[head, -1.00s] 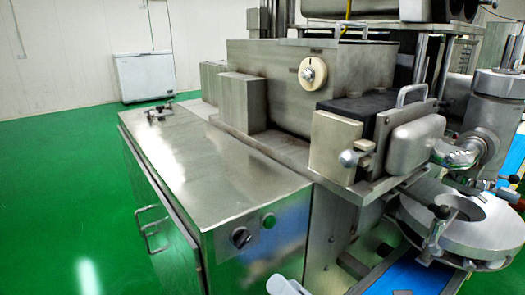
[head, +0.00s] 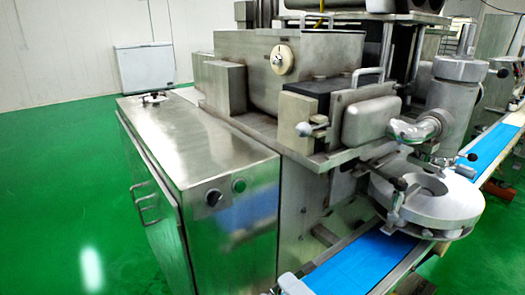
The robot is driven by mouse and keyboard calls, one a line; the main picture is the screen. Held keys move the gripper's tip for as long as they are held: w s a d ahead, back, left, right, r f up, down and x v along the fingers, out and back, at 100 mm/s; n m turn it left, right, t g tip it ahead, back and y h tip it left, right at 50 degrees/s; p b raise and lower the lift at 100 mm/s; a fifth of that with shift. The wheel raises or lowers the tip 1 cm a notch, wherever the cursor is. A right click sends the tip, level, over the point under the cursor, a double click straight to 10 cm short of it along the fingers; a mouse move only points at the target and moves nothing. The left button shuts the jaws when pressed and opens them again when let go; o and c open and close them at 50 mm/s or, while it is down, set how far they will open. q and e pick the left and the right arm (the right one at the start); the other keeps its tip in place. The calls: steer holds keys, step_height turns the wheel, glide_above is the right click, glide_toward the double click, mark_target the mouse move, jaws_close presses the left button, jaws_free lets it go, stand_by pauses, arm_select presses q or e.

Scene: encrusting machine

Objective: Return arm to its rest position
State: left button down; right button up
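Neither of my grippers shows clearly in the head view. The encrusting machine (head: 232,85) fills the middle and right. A round metal disc unit (head: 450,212) sits over the blue conveyor belt (head: 355,265).
Several small clamp handles stick out around the disc and the upright cylinder (head: 457,100). Door handles (head: 145,203) project from the cabinet's left side. Green floor (head: 60,200) is clear at the left. A white chest freezer (head: 145,70) stands by the far wall.

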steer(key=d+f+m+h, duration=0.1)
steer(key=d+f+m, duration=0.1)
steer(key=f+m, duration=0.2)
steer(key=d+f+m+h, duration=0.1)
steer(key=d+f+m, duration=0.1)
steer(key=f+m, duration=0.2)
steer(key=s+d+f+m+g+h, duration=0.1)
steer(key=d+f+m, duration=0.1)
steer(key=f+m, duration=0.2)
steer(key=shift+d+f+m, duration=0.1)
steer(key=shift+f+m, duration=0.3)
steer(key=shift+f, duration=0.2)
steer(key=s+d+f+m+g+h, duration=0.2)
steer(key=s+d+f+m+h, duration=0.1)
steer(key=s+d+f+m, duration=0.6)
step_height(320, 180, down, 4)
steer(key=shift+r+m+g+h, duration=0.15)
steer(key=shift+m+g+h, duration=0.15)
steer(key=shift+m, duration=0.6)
